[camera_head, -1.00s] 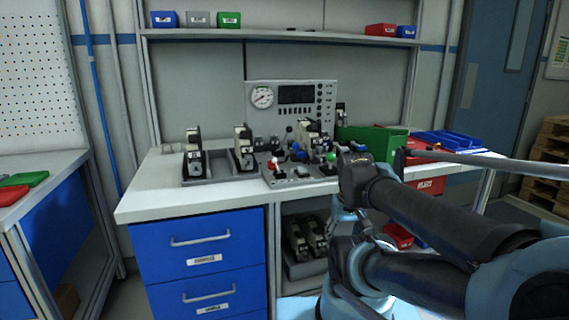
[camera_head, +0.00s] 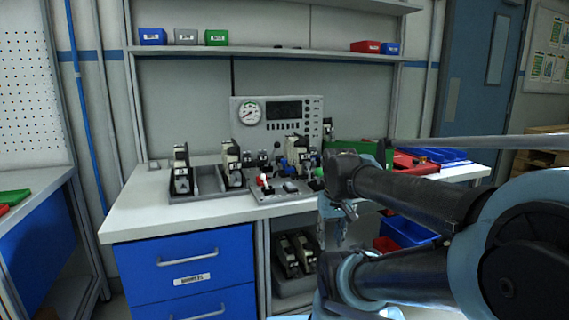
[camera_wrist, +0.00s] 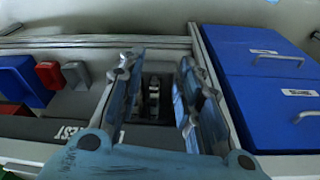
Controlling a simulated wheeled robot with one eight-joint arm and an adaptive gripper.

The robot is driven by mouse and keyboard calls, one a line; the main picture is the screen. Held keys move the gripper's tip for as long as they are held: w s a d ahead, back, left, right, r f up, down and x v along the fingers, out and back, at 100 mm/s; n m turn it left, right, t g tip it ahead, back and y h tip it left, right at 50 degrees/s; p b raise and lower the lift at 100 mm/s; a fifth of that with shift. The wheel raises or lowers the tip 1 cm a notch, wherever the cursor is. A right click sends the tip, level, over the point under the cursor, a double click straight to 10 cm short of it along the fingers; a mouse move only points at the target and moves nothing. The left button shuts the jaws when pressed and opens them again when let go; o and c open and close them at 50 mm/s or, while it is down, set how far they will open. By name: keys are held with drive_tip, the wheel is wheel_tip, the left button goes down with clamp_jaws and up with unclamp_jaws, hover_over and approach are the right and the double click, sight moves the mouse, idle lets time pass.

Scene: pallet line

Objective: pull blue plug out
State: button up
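A blue piece (camera_head: 296,147), which seems to be the blue plug, shows small among the fittings of the test fixture (camera_head: 292,196) on the bench in the head view. Its fit in the fixture is too small to make out. A white-and-red piece and a green-topped piece are close by. My gripper (camera_wrist: 155,75) is open in the wrist view, its two fingers spread with nothing gripped. Between them, farther off, is a dark grey unit.
Upright black-and-white units (camera_head: 181,170) stand left of the fixture. A gauge panel (camera_head: 276,112) is behind it. Blue drawers (camera_head: 185,262) are below the bench; they also show in the wrist view (camera_wrist: 262,85). A green bin (camera_head: 358,151) and blue tray (camera_head: 440,155) are at right. The front-left bench top is clear.

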drive_tip(key=w+a+r+n+g, duration=0.1)
drive_tip(key=w+a+r+n, duration=0.35)
drive_tip(key=w+r, duration=1.3)
drive_tip(key=w+a+r+n+g, duration=0.1)
drive_tip(key=w+a+r, duration=0.6)
drive_tip(key=w+r, duration=1)
drive_tip(key=w+f, duration=0.1)
drive_tip(key=f, duration=0.6)
drive_tip(key=w+f, duration=0.1)
drive_tip(key=f, duration=0.5)
drive_tip(key=w+f, duration=0.1)
drive_tip(key=f, duration=0.6)
drive_tip(key=shift+w+d+f, duration=0.15)
drive_tip(key=shift+w+f, duration=0.05)
drive_tip(key=shift+f, duration=0.1)
clamp_jaws()
